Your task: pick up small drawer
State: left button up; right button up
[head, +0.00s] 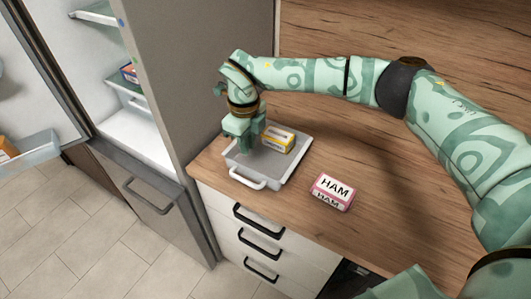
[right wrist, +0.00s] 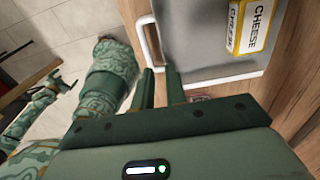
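The small drawer (head: 294,165) is a shallow grey bin with a white front handle (head: 248,181), lying on the wooden counter. A yellow and white cheese pack (head: 279,140) lies inside it. My right gripper (head: 243,148) points down at the drawer's left part, behind the handle in the head view. In the right wrist view its two fingers (right wrist: 162,75) are apart, with the white handle (right wrist: 148,38) just beyond the tips. I see nothing clearly held. My left gripper (right wrist: 68,85) shows small at the left of that view; its finger state is unclear.
A pink and white ham pack (head: 332,191) lies on the counter (head: 375,160) right of the drawer. An open fridge (head: 135,128) stands at the left, its door (head: 30,100) swung out. Drawers with black handles (head: 260,243) are below.

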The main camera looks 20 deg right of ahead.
send_over(250, 170)
notch_tip(250, 170, down, 4)
jog(key=f, duration=0.1)
jog(key=shift+w+a+f, duration=0.1)
jog(key=shift+a+f, duration=0.05)
jog(key=shift+f, duration=0.75)
jog(key=f, duration=0.2)
jog(key=f+b, duration=0.1)
jog(key=f, duration=0.1)
jog(key=shift+d+f, duration=0.2)
jog(key=shift+f, duration=0.15)
pick_arm(q)
jog(key=shift+w+f, duration=0.45)
jog(key=shift+f, duration=0.2)
pick_arm(e)
grip_shut()
jog(key=shift+r, duration=0.1)
